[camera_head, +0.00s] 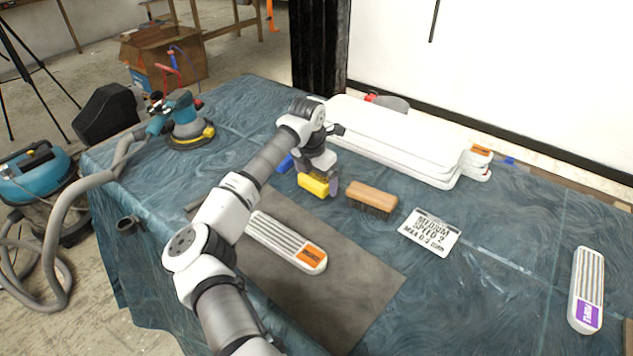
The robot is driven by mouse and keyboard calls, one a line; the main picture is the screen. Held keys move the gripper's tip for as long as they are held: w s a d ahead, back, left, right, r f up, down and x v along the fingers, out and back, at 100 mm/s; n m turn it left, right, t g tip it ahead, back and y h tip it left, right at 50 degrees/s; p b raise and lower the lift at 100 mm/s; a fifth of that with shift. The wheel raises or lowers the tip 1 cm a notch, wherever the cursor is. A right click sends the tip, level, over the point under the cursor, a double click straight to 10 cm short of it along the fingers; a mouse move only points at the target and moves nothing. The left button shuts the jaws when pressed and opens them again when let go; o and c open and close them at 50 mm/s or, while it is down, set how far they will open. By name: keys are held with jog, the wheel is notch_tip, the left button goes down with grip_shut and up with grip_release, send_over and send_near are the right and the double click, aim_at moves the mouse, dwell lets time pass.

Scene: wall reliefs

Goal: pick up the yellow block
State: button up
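The yellow block (313,184) sits on the blue covered table, near its middle. My gripper (318,181) is directly over and around it, with one dark finger on the right side of the block. The left finger is mostly hidden by my arm. The block's top and left part are partly covered by the gripper. I cannot tell whether the fingers touch the block or stand apart from it.
A wooden brush (372,197) lies close to the right of the block. A blue item (285,164) is just behind left. White stacked panels (400,142) lie behind. A sanding block (287,243) rests on a grey mat (345,285). A sign card (431,232) lies right.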

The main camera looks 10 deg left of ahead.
aim_at(318, 177)
jog(key=c, duration=0.6)
jog(key=shift+r, duration=0.1)
jog(key=shift+c, duration=0.2)
notch_tip(318, 177, up, 20)
jog(key=b, duration=0.3)
jog(key=o, duration=0.5)
jog(key=c, duration=0.4)
jog(key=shift+o, duration=0.2)
jog(key=shift+d, duration=0.15)
